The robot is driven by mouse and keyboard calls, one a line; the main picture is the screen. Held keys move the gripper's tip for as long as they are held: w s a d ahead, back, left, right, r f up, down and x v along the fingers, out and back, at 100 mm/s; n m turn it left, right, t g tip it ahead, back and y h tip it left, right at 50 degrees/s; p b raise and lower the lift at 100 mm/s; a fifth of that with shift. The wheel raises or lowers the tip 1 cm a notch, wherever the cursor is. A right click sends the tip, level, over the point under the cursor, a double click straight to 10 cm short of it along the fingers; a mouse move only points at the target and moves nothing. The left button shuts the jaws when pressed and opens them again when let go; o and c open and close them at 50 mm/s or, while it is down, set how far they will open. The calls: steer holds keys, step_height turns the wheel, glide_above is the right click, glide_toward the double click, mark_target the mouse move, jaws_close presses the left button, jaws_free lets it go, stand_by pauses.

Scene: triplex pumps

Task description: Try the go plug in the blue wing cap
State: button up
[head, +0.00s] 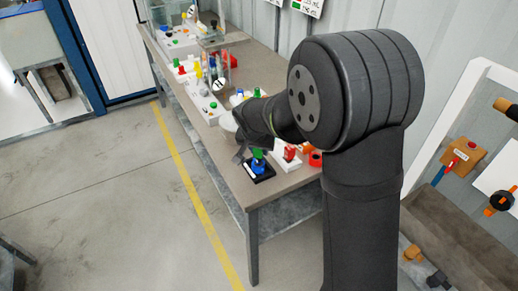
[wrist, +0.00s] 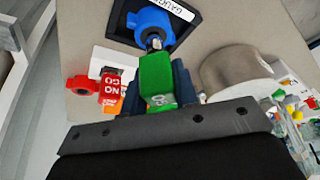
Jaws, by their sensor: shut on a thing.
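The go plug (wrist: 158,80) has a green handle marked GO and a metal pin. My gripper (wrist: 157,97) is shut on the green handle, one dark finger on each side. The blue wing cap (wrist: 150,22) lies in the black tray (wrist: 186,22) labelled GAUGE. The pin's tip overlaps the middle of the cap; I cannot tell how deep it reaches into the bore. In the head view the green handle (head: 258,154) stands just above the blue cap (head: 258,164), over the black tray (head: 262,175) near the bench's front end.
A red NO GO plug (wrist: 112,88) stands on a white block beside the tray, with a red wing part (wrist: 80,85) farther left. Several small pump parts and blocks crowd the bench (head: 262,200) farther back. A grey round object (wrist: 225,70) is right of my gripper.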

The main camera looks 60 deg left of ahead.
steer(key=shift+f, duration=0.25)
stand_by(0.8)
steer(key=o, duration=1.1)
steer(key=v, duration=1.7)
steer(key=shift+r, duration=0.2)
steer(key=shift+f, duration=0.1)
steer(key=x, duration=1.7)
steer(key=shift+f, duration=0.15)
